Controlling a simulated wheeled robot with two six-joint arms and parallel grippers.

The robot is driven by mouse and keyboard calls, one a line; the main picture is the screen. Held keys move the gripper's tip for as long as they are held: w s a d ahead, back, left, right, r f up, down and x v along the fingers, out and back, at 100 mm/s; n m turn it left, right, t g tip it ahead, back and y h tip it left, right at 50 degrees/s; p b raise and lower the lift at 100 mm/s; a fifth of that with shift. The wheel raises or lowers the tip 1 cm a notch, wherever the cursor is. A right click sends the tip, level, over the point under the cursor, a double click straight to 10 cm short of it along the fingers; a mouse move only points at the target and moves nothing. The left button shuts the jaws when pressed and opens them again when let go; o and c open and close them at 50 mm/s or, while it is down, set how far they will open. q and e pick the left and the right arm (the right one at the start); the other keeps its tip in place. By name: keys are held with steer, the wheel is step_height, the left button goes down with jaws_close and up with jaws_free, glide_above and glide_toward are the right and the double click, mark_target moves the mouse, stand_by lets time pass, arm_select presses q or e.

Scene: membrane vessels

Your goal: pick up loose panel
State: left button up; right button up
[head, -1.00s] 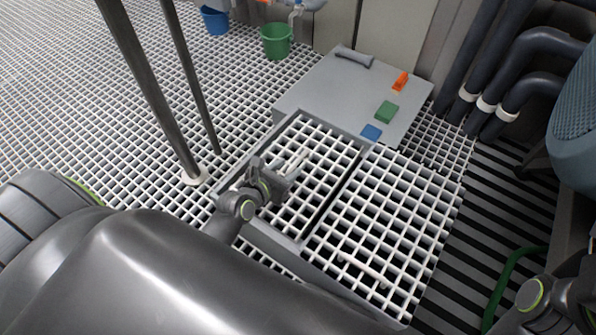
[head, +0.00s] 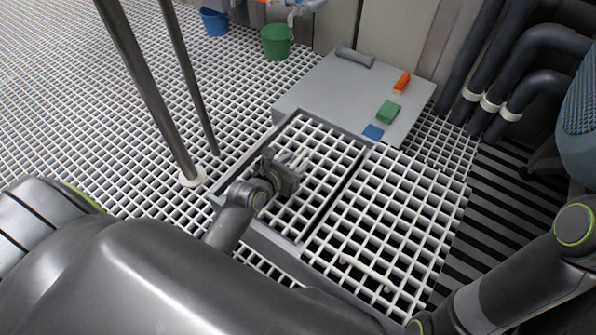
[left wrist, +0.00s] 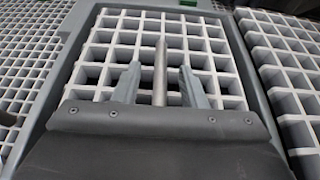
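One white grating panel (head: 325,160) sits inside a grey frame (head: 228,183), with my left gripper (head: 298,160) low over it. A second white grating panel (head: 395,215) lies to its right, with a pale bar handle (head: 365,270) near its front edge. Which panel is loose I cannot tell. In the left wrist view, the two fingers of my left gripper (left wrist: 158,80) stand apart, on either side of a grey bar (left wrist: 160,65) above the framed panel. Whether they touch the bar is not clear. My right arm shows at lower right; its fingers are not visible.
Dark pipes (head: 530,50) are at the right. Two posts (head: 150,95) rise at the left.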

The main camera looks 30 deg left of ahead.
arm_select(q)
steer(key=shift+c, duration=0.5)
jaws_close()
stand_by(0.9)
steer(key=shift+w+r, duration=0.1)
